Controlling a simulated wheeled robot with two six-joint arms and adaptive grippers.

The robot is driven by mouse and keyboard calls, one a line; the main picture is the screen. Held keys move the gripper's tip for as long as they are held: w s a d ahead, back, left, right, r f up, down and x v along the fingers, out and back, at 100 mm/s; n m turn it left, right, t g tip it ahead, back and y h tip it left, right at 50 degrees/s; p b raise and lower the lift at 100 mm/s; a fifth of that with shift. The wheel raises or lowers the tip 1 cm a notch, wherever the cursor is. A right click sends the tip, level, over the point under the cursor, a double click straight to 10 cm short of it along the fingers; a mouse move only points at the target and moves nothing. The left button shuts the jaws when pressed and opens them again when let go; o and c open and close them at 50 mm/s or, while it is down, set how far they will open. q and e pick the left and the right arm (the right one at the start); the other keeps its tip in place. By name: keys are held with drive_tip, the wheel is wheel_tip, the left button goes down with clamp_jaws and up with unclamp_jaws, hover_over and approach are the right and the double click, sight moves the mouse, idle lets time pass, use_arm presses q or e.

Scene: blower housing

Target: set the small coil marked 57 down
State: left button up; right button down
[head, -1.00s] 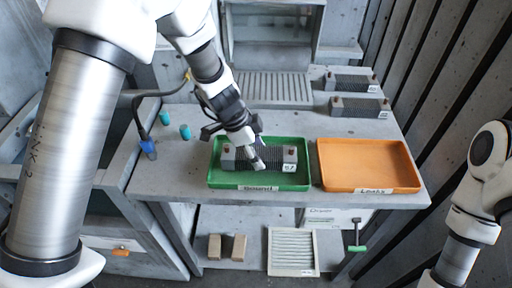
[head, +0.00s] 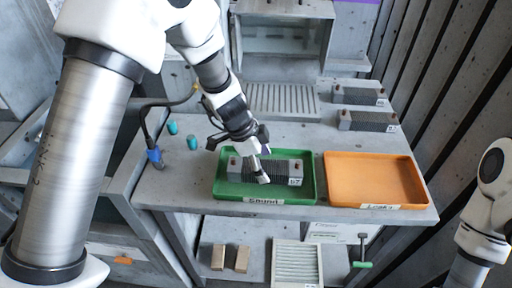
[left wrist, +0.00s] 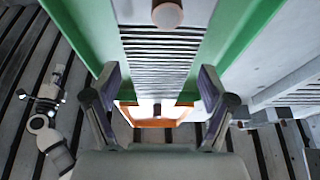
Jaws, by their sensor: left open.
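The small coil (head: 282,170), a grey finned block whose label reads 57 or 67, lies in the green tray (head: 222,192). It has dark red end fittings, and its fins (left wrist: 160,50) fill the middle of the left wrist view. My left gripper (head: 262,170) is over the coil's middle, pointing down, with its fingers apart. In the left wrist view the left gripper's fingertips (left wrist: 158,88) stand on either side of the coil; I cannot tell whether they touch it. My right arm is at the right edge; its gripper (left wrist: 45,92) seems to show small in the left wrist view.
An orange tray (head: 415,185) stands empty to the right of the green one. Two similar coils (head: 360,94) (head: 368,121) lie at the back right. Two teal cylinders (head: 172,127) (head: 193,143) and a blue-ended cable (head: 154,156) are at the left.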

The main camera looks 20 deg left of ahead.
use_arm(q)
drive_tip(key=v, duration=1.1)
drive_tip(key=shift+r, duration=0.15)
drive_tip(key=shift+s+a, duration=0.15)
